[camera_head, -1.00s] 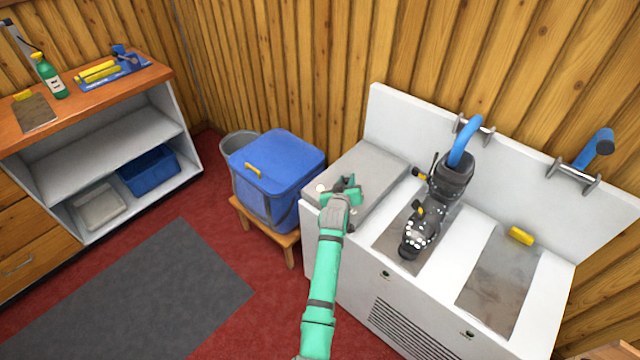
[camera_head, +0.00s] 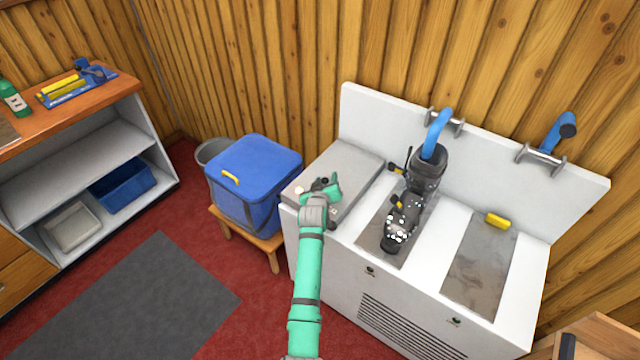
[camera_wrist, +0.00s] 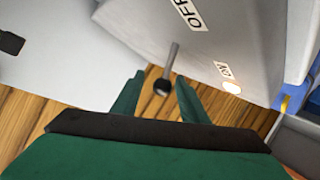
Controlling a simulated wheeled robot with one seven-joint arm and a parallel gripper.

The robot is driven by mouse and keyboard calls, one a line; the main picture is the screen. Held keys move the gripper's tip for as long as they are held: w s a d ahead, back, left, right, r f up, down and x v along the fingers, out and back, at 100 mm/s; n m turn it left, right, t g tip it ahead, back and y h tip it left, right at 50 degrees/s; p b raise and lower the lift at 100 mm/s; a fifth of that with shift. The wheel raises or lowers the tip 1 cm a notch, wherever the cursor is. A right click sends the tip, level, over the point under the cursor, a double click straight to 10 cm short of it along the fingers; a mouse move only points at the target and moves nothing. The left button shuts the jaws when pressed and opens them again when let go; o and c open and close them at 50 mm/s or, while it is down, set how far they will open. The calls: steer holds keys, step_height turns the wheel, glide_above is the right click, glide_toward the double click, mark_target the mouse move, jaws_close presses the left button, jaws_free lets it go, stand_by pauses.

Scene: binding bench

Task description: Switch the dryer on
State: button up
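The dryer is a white bench unit (camera_head: 341,243) with a raised back panel and a grey box (camera_head: 348,161) at its left end. The wrist view shows a grey face with an OFF label (camera_wrist: 188,13), an ON label (camera_wrist: 223,69) and a round pale lamp (camera_wrist: 232,87) beside ON. A thin metal lever (camera_wrist: 173,56) with a black ball knob (camera_wrist: 162,87) sticks out from this face. My gripper (camera_head: 326,187) is over the grey box. In the wrist view its open fingers (camera_wrist: 157,88) stand either side of the knob, with gaps.
Dark boots (camera_head: 410,205) stand on the unit, near a blue tube (camera_head: 437,133). A yellow block (camera_head: 497,220) lies to the right. A blue cool box (camera_head: 252,172) on a wooden stool stands close left of the unit. Shelves (camera_head: 95,160) are further left.

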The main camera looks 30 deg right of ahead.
steer(key=v, duration=1)
steer(key=shift+w+a, duration=0.25)
steer(key=shift+a, duration=0.05)
steer(key=shift+s+a, duration=0.15)
steer(key=shift+s, duration=0.1)
steer(key=shift+s+d+r, duration=0.1)
steer(key=shift+s+d, duration=0.25)
steer(key=shift+a, duration=0.15)
